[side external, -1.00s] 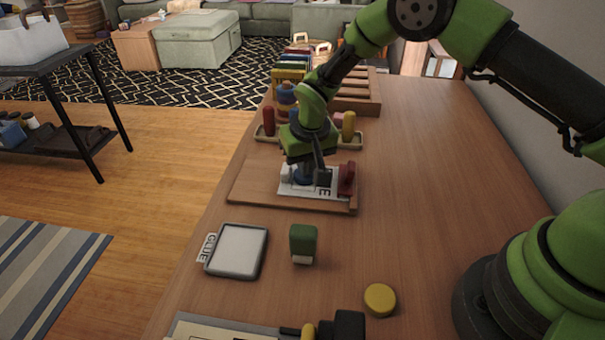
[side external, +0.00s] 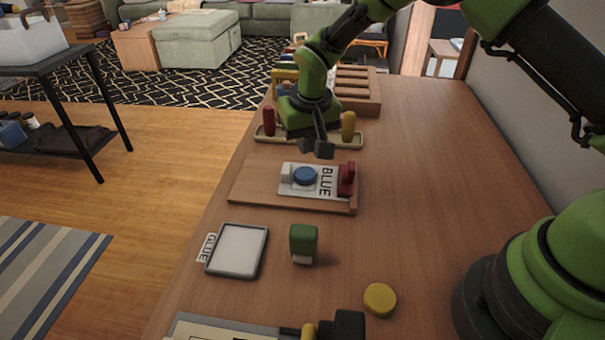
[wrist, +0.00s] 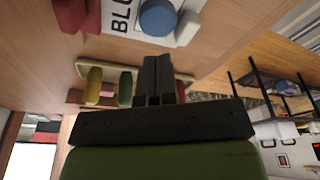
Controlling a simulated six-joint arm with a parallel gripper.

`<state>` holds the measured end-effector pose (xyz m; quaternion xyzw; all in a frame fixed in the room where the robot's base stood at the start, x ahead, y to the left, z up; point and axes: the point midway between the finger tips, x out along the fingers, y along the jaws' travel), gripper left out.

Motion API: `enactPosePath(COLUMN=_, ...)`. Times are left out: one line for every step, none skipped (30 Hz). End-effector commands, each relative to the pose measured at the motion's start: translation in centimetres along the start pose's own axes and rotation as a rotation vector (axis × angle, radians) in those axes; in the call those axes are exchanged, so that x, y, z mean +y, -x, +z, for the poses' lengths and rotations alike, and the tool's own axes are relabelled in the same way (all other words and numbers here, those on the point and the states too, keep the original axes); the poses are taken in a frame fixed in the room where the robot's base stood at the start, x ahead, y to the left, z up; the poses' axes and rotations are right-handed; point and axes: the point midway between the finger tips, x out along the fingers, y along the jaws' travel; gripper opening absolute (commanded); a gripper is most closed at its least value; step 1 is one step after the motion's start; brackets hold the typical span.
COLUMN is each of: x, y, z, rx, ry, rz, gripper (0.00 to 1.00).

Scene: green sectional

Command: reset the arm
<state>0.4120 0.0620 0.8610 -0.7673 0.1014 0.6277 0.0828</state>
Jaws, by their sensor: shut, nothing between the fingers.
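My gripper (side external: 318,148) is shut and empty. It hangs in the air above the far part of a wooden board (side external: 255,184), apart from what lies there. On the board is a white card (side external: 312,191) marked BLUE with a round blue piece (side external: 305,175) on it. A red block (side external: 347,179) stands at the card's right end and a small white block (side external: 287,172) at its left. In the wrist view my shut fingers (wrist: 158,75) point toward the blue piece (wrist: 157,17).
A tray (side external: 268,141) with red and yellow pieces stands behind the board, near my gripper. A wooden rack (side external: 362,105) is farther back. In front are a grey-rimmed pad (side external: 238,249), a green-topped block (side external: 303,243) and a yellow disc (side external: 380,299). The table's right side is clear.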

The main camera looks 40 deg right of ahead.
Motion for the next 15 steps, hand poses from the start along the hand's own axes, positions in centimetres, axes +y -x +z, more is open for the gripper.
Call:
enactPosePath(x=0.0, y=0.5, z=-0.1, rx=0.003, ry=0.001, rz=-0.001, gripper=0.00)
enactPosePath(x=0.0, y=0.7, z=-0.2, rx=0.003, ry=0.001, rz=-0.001, gripper=0.00)
enactPosePath(x=0.0, y=1.0, z=-0.2, rx=0.003, ry=0.001, rz=-0.001, gripper=0.00)
enactPosePath(x=0.0, y=1.2, z=-0.3, rx=0.002, ry=0.001, rz=-0.001, gripper=0.00)
enactPosePath(x=0.0, y=1.3, z=-0.3, rx=0.002, ry=0.001, rz=-0.001, gripper=0.00)
enactPosePath(x=0.0, y=1.4, z=-0.3, rx=0.002, ry=0.001, rz=-0.001, gripper=0.00)
enactPosePath(x=0.0, y=1.5, z=-0.3, rx=0.002, ry=0.001, rz=-0.001, gripper=0.00)
enactPosePath(x=0.0, y=1.6, z=-0.3, rx=0.002, ry=0.001, rz=-0.001, gripper=0.00)
enactPosePath(x=0.0, y=1.6, z=-0.3, rx=0.001, ry=0.001, rz=0.000, gripper=0.00)
enactPosePath(x=0.0, y=1.7, z=-0.3, rx=0.001, ry=0.001, rz=0.000, gripper=0.00)
enactPosePath(x=0.0, y=1.6, z=-0.3, rx=0.001, ry=0.001, rz=0.000, gripper=0.00)
enactPosePath(x=0.0, y=1.6, z=-0.3, rx=0.001, ry=0.001, rz=0.000, gripper=0.00)
enactPosePath(x=0.0, y=1.6, z=-0.3, rx=0.001, ry=0.001, rz=0.000, gripper=0.00)
enactPosePath(x=0.0, y=1.6, z=-0.3, rx=0.001, ry=0.001, rz=0.000, gripper=0.00)
enactPosePath(x=0.0, y=1.6, z=-0.3, rx=0.001, ry=0.001, rz=0.000, gripper=0.00)
